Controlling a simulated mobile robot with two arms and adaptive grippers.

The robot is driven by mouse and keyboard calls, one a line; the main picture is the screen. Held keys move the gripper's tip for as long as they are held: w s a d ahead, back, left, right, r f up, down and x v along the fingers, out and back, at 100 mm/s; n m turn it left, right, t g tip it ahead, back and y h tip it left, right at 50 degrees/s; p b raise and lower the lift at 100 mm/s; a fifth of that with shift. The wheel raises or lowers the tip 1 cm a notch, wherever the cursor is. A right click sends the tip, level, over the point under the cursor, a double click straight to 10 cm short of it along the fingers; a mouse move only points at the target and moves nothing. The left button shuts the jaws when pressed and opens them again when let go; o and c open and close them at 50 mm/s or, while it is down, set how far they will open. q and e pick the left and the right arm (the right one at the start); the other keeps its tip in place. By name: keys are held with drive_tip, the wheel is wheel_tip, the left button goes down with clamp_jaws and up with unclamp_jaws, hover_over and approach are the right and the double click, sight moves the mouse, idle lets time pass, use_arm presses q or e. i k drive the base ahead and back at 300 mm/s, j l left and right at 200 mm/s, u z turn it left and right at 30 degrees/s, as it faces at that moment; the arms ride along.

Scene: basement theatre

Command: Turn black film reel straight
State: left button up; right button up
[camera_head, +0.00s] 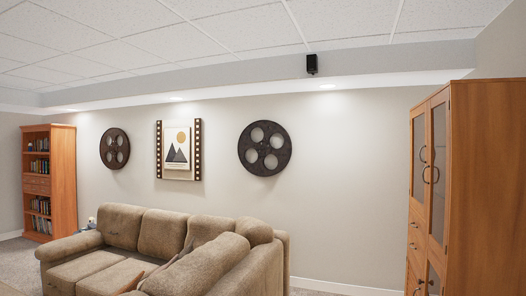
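Two dark, round film reels hang on the back wall. The larger one (265,164) is right of the framed picture and has several round holes around its hub. The smaller-looking one (115,148) is left of the picture and has similar holes. Both lie flat against the wall, and I cannot tell from here whether either is turned. Neither of my grippers is in view.
A brown sofa (140,226) stands below the reels, between me and the wall. A wooden cabinet (486,180) with glass doors is at the right. A bookshelf (62,180) is at the far left. A framed mountain picture (179,152) hangs between the reels.

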sight(268, 127)
drive_tip(key=i+l+z, duration=0.3)
drive_tip(key=i, duration=0.7)
drive_tip(key=i+z, duration=0.25)
drive_tip(key=i, duration=0.75)
drive_tip(key=i+j+u, duration=0.15)
drive_tip(key=i, duration=2.25)
drive_tip(key=i+l, duration=0.1)
drive_tip(key=i, duration=1.1)
